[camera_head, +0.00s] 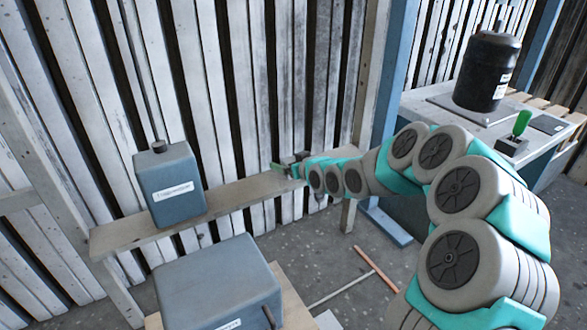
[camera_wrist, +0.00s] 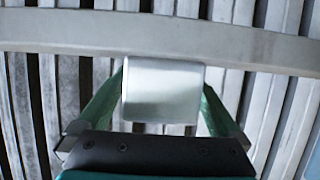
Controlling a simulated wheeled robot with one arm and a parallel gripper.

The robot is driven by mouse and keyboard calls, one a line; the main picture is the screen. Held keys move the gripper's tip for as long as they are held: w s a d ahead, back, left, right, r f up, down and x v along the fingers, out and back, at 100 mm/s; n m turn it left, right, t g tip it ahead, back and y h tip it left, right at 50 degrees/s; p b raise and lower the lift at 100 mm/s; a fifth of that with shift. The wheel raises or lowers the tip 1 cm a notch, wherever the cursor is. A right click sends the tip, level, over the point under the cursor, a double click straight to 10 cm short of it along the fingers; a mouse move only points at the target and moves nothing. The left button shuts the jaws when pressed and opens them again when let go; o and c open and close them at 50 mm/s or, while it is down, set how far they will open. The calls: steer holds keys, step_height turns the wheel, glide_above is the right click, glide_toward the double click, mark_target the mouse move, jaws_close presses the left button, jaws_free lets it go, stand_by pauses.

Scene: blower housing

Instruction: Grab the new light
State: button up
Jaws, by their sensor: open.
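My gripper (camera_head: 284,168) is stretched out at the far right end of the wooden shelf. In the wrist view my gripper (camera_wrist: 163,92) has its two green fingers spread. A pale, silvery block with rounded edges (camera_wrist: 163,90) lies between them; it may be the new light, but no label shows. The fingers stand along its left and right sides, and I cannot tell whether they touch it. In the head view a small grey shape shows by the fingers, too small to make out.
The wooden shelf (camera_head: 240,196) runs along the slatted wall. A blue-grey box (camera_head: 170,186) stands on its left part. A larger blue-grey box (camera_head: 218,285) is in front, below. A black canister (camera_head: 487,72) and a green-handled item (camera_head: 520,125) are on the right bench (camera_head: 430,108).

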steer(key=c, duration=1.4)
steer(key=shift+o, duration=0.2)
steer(key=shift+r, duration=0.1)
